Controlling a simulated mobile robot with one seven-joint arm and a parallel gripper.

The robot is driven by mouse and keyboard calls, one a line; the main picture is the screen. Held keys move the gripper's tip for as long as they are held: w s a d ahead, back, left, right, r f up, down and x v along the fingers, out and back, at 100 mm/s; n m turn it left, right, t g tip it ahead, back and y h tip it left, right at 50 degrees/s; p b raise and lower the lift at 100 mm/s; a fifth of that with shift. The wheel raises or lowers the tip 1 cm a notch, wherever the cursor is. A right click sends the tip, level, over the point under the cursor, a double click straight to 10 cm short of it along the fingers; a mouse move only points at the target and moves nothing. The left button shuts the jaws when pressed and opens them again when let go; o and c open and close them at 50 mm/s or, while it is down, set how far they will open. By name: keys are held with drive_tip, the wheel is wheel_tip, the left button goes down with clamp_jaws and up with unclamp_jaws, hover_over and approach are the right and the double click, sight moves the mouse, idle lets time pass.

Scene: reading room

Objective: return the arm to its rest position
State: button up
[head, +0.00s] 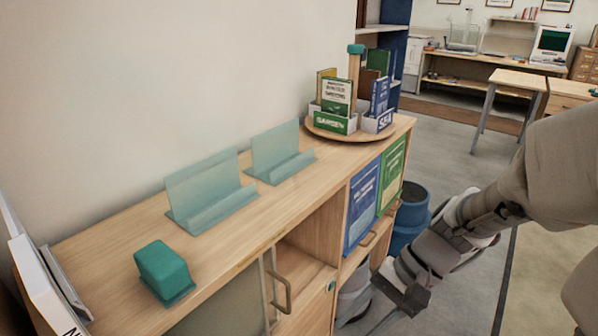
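My arm comes in from the right edge and slopes down to the left, in front of the cabinet's right end. My gripper (383,309) is low in the head view, beside the cabinet front and below the level of its top. Its fingers are small and partly hidden near the bottom edge, so I cannot tell whether they are open or shut. I see no object clearly held in it.
The wooden cabinet (112,250) carries a teal block (163,268), two clear teal stands (212,190) (281,152) and a round carousel (349,135) with books. A blue bin (409,212) stands behind my arm. Open floor (450,150) lies beyond, with a table (517,79).

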drive_tip(key=s+d+r+n+t+h+p, duration=0.1)
drive_tip(key=r+p, duration=0.5)
drive_tip(key=r, duration=0.6)
drive_tip(key=s+d+r+n+t+h+p, duration=0.2)
drive_tip(key=r+n+t+h+p, duration=0.3)
drive_tip(key=r, duration=0.8)
drive_tip(key=shift+s+d+n+t+h+p, duration=0.3)
drive_tip(key=shift+d+t+p, duration=0.4)
drive_tip(key=shift+p, duration=0.55)
drive_tip(key=shift+w, duration=0.1)
